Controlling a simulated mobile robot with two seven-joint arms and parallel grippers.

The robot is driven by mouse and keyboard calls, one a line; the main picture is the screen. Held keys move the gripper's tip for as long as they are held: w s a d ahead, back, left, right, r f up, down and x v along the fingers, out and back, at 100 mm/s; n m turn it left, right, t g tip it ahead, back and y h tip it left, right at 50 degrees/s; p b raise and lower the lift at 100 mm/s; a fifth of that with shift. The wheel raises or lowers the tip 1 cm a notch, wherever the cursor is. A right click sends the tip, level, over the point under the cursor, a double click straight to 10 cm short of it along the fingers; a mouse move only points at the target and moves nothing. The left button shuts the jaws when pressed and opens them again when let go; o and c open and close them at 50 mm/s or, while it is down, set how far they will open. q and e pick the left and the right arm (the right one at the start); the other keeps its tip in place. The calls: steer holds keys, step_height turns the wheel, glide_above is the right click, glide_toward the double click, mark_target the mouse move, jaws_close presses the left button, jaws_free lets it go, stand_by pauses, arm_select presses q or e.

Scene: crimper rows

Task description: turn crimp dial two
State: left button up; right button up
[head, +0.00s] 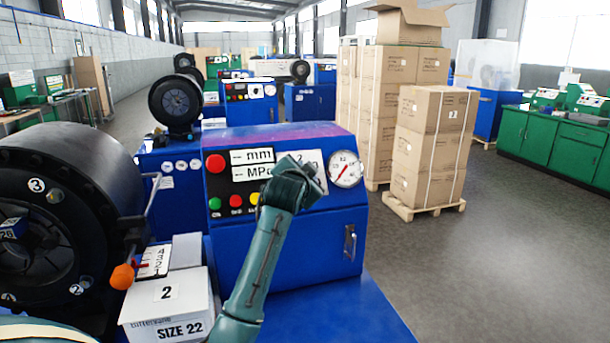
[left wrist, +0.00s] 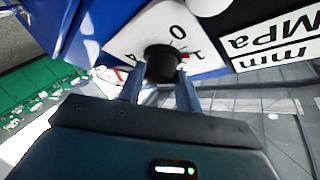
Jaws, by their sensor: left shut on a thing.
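The blue crimper control box (head: 300,250) stands at the centre of the head view. Its dial plate (head: 312,158), marked 2, is partly hidden behind my left gripper (head: 297,174). In the left wrist view, the black dial knob (left wrist: 163,62) sits on the white plate (left wrist: 135,42), with 0 and 1 printed by it. My left gripper (left wrist: 160,86) has one finger on each side of the knob and is shut on it. The knob is hidden in the head view, and its pointer is unclear. My right gripper is not in view.
A pressure gauge (head: 345,169) is right of the dial; a red button (head: 216,163) and coloured buttons are left. A white SIZE 22 box (head: 165,305) and the black crimper head (head: 60,220) stand left. Stacked cartons (head: 430,145) stand behind, right.

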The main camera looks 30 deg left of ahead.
arm_select(q)
steer(key=shift+r+m+h, duration=0.1)
steer(key=shift+m+h, duration=0.3)
steer(key=shift+m, duration=0.3)
steer(key=o, duration=1)
steer(key=b+v, duration=0.2)
steer(key=v, duration=1.1)
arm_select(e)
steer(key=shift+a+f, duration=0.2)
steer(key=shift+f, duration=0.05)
arm_select(q)
steer(key=shift+s, duration=0.1)
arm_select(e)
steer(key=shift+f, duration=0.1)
